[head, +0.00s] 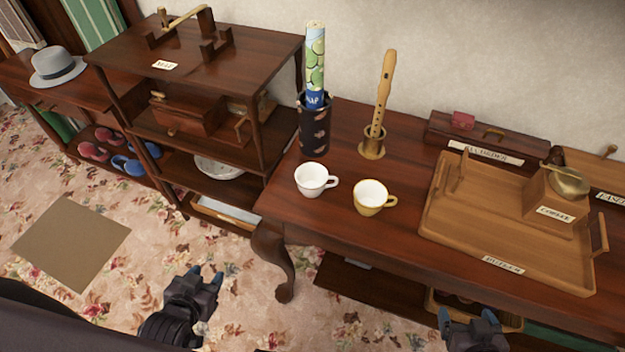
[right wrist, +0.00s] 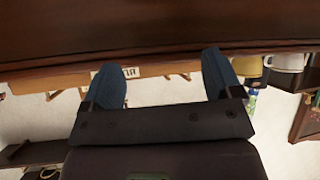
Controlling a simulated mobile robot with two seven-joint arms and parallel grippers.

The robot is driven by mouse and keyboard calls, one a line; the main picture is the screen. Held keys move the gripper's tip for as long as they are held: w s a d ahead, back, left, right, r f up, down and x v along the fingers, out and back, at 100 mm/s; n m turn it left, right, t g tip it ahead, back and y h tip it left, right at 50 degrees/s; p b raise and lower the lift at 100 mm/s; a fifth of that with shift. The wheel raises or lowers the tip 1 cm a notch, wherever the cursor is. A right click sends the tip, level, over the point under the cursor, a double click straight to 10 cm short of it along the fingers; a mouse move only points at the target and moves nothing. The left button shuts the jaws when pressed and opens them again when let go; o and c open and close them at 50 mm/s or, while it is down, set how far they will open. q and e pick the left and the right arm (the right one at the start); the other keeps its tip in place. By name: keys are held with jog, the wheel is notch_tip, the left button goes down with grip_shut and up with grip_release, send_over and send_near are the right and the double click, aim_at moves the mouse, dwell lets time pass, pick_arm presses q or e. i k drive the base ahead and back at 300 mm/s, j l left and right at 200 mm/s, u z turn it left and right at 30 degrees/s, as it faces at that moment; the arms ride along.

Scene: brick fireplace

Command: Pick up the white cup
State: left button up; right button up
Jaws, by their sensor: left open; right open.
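The white cup (head: 311,180) stands upright on the dark wooden table (head: 340,240), near its left end, with its handle pointing right. A cream cup with a yellow outside (head: 368,200) stands just right of it, apart from it. My left gripper (head: 205,273) is open and empty over the carpet, left of and below the white cup. My right gripper (head: 466,316) is open and empty by the table's front edge, far right of the cup. Its two blue fingertips also show spread in the right wrist view (right wrist: 163,75), with nothing between them.
A dark cylinder (head: 313,128) with a rolled print and a recorder (head: 383,92) in a brass holder stand behind the cups. A wooden tray (head: 460,240) fills the table's right side. A shelf unit (head: 245,50) stands to the left. The carpet (head: 130,200) has open room.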

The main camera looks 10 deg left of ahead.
aim_at(311, 178)
jog(key=i+j+z, duration=0.2)
jog(key=j+z, duration=0.15)
jog(key=j, duration=0.65)
jog(key=i+j+z, duration=0.1)
jog(key=j+z, duration=0.25)
jog(key=j, duration=0.65)
jog(key=j+z, duration=0.35)
jog(key=j, duration=0.7)
